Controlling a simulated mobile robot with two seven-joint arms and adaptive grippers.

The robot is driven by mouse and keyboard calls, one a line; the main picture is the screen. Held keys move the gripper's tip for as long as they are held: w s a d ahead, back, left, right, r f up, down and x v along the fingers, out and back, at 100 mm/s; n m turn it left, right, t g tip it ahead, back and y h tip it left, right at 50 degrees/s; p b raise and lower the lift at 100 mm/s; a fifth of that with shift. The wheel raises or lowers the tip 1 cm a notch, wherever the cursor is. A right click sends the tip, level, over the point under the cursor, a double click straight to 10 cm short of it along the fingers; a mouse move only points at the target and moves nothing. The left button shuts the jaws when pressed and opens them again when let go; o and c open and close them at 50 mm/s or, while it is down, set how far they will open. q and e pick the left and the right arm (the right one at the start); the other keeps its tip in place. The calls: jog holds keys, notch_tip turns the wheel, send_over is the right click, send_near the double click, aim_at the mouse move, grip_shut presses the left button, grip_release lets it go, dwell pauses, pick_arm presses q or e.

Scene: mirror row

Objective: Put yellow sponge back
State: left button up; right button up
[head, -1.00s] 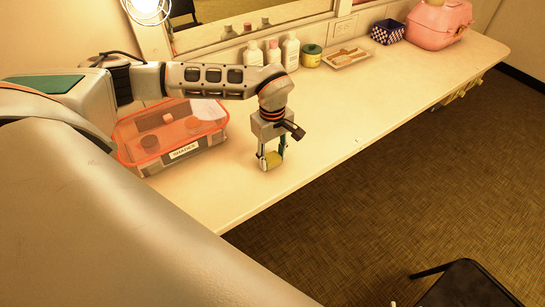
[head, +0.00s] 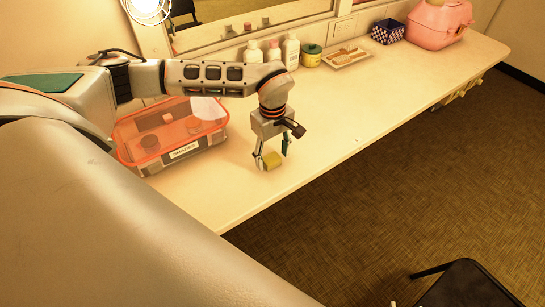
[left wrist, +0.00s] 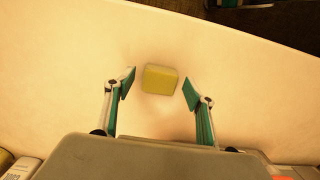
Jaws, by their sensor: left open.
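The yellow sponge (head: 273,160) lies on the white counter, near its front edge, to the right of the bin. It also shows in the left wrist view (left wrist: 160,79), between and slightly beyond the fingertips, with a gap on each side. My left gripper (head: 272,158) is open above the counter around the sponge; its fingers also show in the left wrist view (left wrist: 158,88). A clear bin with an orange rim (head: 128,124) and a label on its front stands left of the gripper, with round items inside. My right gripper is not in view.
Several bottles (head: 291,52), a green jar (head: 311,56), a tray (head: 346,58), a checkered basket (head: 388,32) and a pink case (head: 438,24) line the back by the mirror. The counter (head: 380,100) right of the gripper is clear. A dark chair (head: 466,282) stands at lower right.

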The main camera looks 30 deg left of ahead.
aim_at(272, 159)
pick_arm(q)
notch_tip(272, 159, up, 11)
dwell(0.3)
dwell(0.5)
